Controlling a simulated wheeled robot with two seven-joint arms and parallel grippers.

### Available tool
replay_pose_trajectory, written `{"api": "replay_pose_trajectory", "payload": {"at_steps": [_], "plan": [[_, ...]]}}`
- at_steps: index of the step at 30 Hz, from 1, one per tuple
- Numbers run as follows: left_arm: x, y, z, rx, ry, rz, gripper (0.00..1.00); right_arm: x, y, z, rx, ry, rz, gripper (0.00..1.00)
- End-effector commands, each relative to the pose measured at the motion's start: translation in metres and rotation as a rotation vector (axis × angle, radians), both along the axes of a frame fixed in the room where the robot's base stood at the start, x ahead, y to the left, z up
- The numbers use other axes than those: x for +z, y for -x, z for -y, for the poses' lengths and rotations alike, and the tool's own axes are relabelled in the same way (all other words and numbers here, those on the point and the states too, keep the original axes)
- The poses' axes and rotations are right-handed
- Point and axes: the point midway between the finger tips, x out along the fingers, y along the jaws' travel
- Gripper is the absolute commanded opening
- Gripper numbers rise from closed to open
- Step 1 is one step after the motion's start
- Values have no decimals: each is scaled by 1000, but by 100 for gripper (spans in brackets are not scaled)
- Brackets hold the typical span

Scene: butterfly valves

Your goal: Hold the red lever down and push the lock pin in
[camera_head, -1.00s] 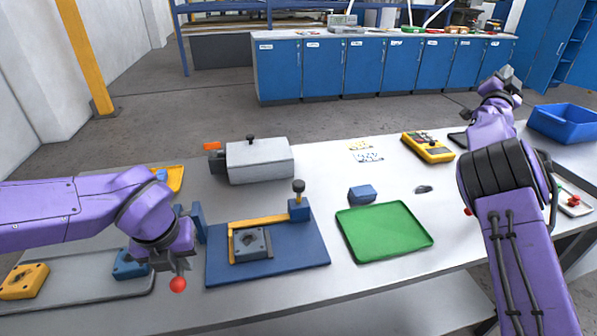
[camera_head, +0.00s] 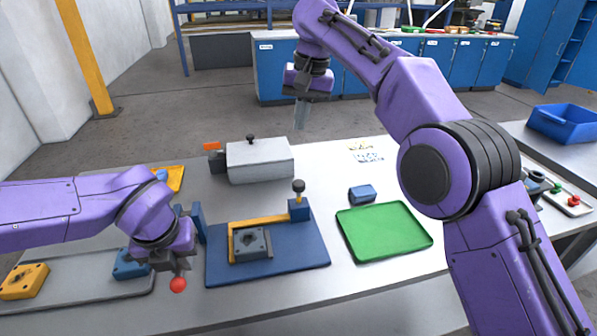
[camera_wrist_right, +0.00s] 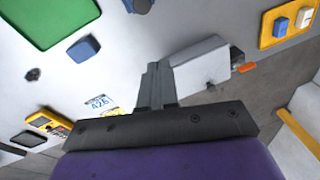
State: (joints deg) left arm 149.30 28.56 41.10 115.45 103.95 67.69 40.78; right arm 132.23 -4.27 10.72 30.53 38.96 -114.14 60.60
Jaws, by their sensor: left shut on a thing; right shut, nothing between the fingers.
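The blue fixture plate (camera_head: 290,262) carries a grey block (camera_head: 253,246) against a yellow guide (camera_head: 262,221). The lock pin with its black knob (camera_head: 299,186) stands upright in a small blue block (camera_head: 299,210) at the plate's back right corner; a yellow stretch shows below the knob. The red lever's ball (camera_head: 178,285) is at my left gripper (camera_head: 172,263), left of the plate. That gripper is shut on the lever, mostly hidden by the fingers. My right gripper (camera_head: 301,116) is shut and empty, pointing down, high and behind the pin. Its fingers (camera_wrist_right: 156,84) show in the right wrist view.
A grey box (camera_head: 260,162) with an orange tab stands behind the plate. A green tray (camera_head: 385,230) and a blue block (camera_head: 362,193) lie to the right. A grey tray (camera_head: 85,288) with yellow and blue blocks lies front left.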

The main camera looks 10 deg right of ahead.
Motion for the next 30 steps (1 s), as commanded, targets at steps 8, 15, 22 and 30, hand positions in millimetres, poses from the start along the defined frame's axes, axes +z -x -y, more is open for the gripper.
{"api": "replay_pose_trajectory", "payload": {"at_steps": [8,15,22,30], "plan": [[0,0,0,0,-1,1,0,28,44,-16,213,140,-105,0],[0,0,0,0,-1,1,0,9,46,-15,221,150,-116,0],[0,0,0,0,-1,1,0,-41,46,-15,222,151,-116,0],[0,0,0,0,-1,1,0,-93,46,-15,223,149,-113,0]]}}
